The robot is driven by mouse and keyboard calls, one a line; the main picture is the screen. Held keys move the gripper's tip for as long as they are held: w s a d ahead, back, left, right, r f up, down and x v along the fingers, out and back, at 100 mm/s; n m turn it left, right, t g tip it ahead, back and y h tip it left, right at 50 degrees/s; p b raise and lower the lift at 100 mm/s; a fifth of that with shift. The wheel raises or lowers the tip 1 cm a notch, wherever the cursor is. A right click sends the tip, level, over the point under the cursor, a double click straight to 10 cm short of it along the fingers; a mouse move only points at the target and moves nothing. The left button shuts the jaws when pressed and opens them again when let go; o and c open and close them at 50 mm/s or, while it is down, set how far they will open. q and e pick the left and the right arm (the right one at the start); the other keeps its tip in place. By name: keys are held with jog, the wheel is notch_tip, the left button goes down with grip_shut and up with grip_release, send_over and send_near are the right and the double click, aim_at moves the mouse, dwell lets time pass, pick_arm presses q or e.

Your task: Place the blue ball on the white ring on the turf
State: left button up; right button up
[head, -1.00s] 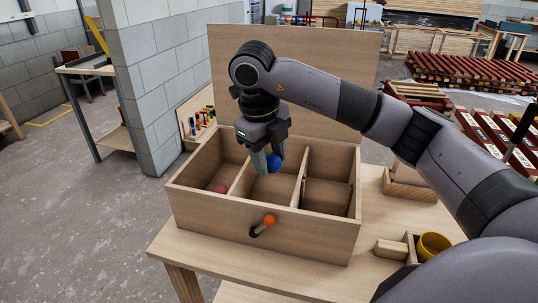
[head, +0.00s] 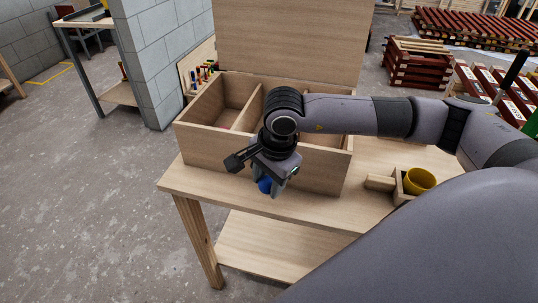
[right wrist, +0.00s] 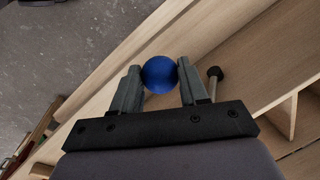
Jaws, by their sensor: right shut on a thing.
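The blue ball (head: 265,185) is in my right gripper (head: 273,187), in front of the wooden box and above the table's front edge. In the right wrist view the ball (right wrist: 160,75) sits between the two fingertips of the right gripper (right wrist: 159,83), which are shut on it. No white ring and no turf can be made out in either view. My left gripper is not in view.
The open wooden box (head: 215,151) with compartments stands on the table (head: 325,212), partly hidden by my right arm. A yellow cup (head: 419,181) stands at the table's right in a small wooden holder. The floor (head: 90,190) at left is clear.

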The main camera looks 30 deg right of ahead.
jog(key=s+a+f+n+g+y, duration=0.1)
jog(key=s+a+f+n, duration=0.1)
jog(key=f+n, duration=0.3)
jog(key=s+a+f+n+g, duration=0.1)
jog(key=f+n, duration=0.4)
jog(key=n, duration=0.5)
jog(key=shift+s+a+f+n+y, duration=0.4)
jog(key=shift+s+a, duration=0.2)
jog(key=shift+s, duration=0.35)
